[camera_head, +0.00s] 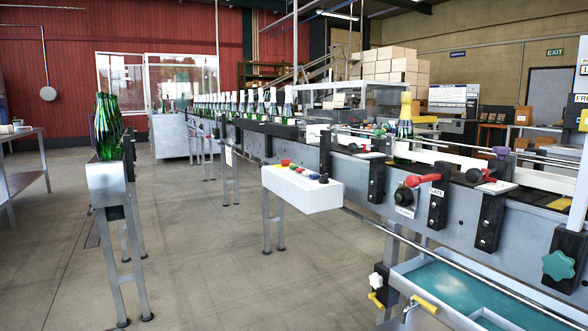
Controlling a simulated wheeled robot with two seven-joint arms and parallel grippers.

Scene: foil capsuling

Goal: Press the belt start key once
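A white control box (300,190) is fixed to the front of the conveyor line, near the middle of the view. Its sloped top carries a row of small coloured keys (313,175), among them red and blue ones and a dark knob at the right end. Their labels are too small to read, so I cannot tell which key is the belt start key. Neither of my grippers is in view.
The conveyor (350,168) runs from the right foreground to the far back, carrying foil-topped green bottles (404,122). A red lever (423,180) and dark brackets stick out. A short conveyor (108,185) with green bottles stands left. Floor between is clear.

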